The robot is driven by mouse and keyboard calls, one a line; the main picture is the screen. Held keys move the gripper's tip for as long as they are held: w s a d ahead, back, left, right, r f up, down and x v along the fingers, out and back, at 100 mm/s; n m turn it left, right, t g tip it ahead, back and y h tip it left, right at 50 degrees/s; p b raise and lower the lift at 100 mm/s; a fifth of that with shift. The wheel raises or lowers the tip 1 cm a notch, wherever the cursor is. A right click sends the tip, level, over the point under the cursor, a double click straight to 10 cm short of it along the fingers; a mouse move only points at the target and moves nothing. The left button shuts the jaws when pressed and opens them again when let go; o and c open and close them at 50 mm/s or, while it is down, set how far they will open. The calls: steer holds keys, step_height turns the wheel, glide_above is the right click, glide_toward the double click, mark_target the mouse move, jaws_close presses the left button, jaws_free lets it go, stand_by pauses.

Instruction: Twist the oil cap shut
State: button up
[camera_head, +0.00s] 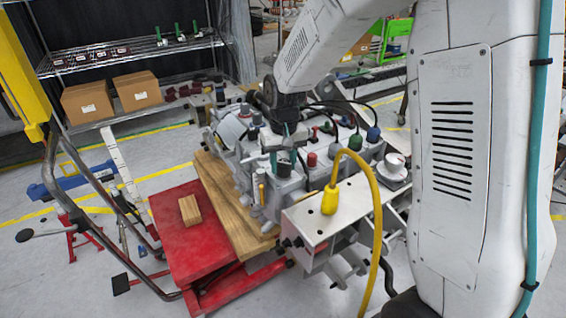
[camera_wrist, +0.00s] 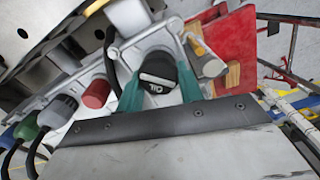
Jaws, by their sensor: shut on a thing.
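The oil cap (camera_wrist: 158,72) is black with a white raised bar and the letters "OIL" on it. It sits on the grey chassis casting. My gripper (camera_wrist: 160,88) has two teal fingers, one on each side of the cap, and is shut on it. In the head view my gripper (camera_head: 285,158) points down at the chassis fixture (camera_head: 262,190), with the oil cap (camera_head: 284,168) between the fingertips. The cap's seat is hidden beneath it, so I cannot tell how tightly it sits.
A red cap (camera_wrist: 96,94), a grey plug (camera_wrist: 57,110) and a green plug (camera_wrist: 26,128) stand beside it. A yellow connector (camera_head: 329,200) with a yellow cable rises in front. The red lift table (camera_head: 205,235) bears a wooden block (camera_head: 189,210).

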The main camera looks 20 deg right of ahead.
steer(key=m, duration=0.3)
steer(key=shift+s+d+f, duration=0.1)
steer(key=o, duration=1.2)
steer(key=shift+o, duration=0.2)
steer(key=shift+r, duration=3.55)
steer(key=s+d+r+n, duration=0.1)
steer(key=s+r, duration=0.2)
steer(key=s, duration=0.7)
steer(key=s+d+r+n, duration=0.1)
steer(key=s+r, duration=0.2)
steer(key=s, duration=0.7)
steer(key=s+r+n+t, duration=0.1)
steer(key=s+r, duration=0.1)
steer(key=s, duration=0.8)
steer(key=shift+s+d+r+n, duration=0.15)
steer(key=shift+d+r+n, duration=0.15)
steer(key=shift+d+r, duration=0.1)
